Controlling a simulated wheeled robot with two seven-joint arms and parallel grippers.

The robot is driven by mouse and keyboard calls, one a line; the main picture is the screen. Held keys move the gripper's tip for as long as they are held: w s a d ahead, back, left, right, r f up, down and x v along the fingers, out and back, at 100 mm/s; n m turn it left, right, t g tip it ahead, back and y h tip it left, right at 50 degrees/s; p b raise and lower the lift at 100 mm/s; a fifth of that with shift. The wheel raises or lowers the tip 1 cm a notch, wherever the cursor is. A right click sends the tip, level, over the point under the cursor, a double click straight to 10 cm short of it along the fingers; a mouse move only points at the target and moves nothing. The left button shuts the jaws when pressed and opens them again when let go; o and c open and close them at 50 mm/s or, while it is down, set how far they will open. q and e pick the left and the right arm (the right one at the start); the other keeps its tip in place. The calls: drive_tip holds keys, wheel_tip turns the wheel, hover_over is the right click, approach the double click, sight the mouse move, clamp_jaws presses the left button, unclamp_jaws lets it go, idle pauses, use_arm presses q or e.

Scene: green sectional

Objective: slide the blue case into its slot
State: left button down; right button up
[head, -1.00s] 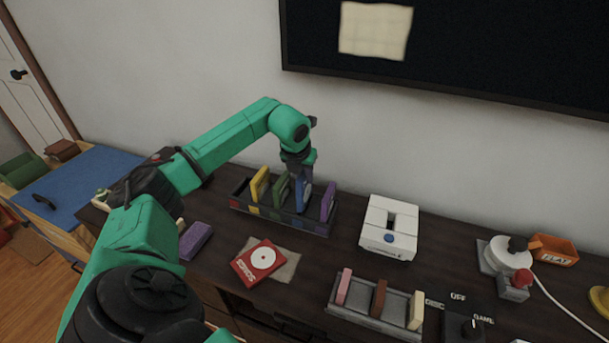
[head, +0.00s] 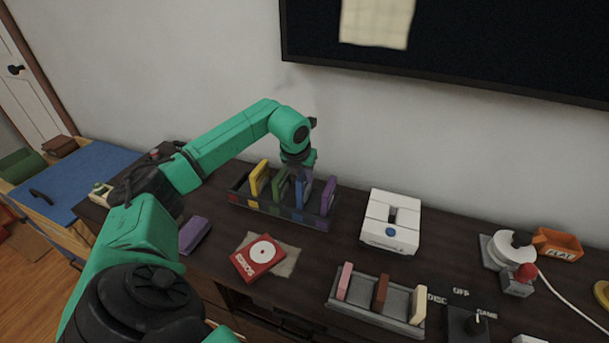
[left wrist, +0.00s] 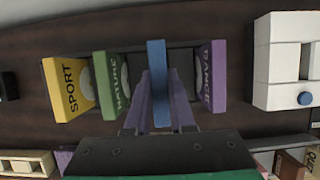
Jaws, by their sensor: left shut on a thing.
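The blue case (head: 304,196) stands upright in the dark rack (head: 240,200), between the green case (head: 280,187) and the purple case (head: 328,197). My left gripper (head: 301,174) is above the rack, shut on the blue case. In the left wrist view the blue case (left wrist: 157,62) is between the two fingers (left wrist: 160,90), with the green NATURE case (left wrist: 112,82) on its left and the purple DANCE case (left wrist: 213,78) on its right. The bottom of the blue case is hidden by the rack's front wall, so its exact depth cannot be told. My right gripper is not in view.
A yellow SPORT case (head: 259,179) stands at the rack's left end. A white console (head: 391,223) is to the right. A red case (head: 259,257) lies in front, near a grey rack (head: 373,309) with several cases. Another purple case (head: 194,235) lies at left.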

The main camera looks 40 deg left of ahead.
use_arm(q)
drive_tip(key=shift+f+b, duration=1)
drive_tip(key=shift+f, duration=0.45)
drive_tip(key=c, duration=0.7)
unclamp_jaws()
drive_tip(key=shift+r, duration=0.1)
drive_tip(key=v, duration=1.4)
drive_tip(key=shift+s+d+r, duration=0.1)
drive_tip(key=shift+s+r, duration=0.05)
drive_tip(key=shift+r, duration=0.05)
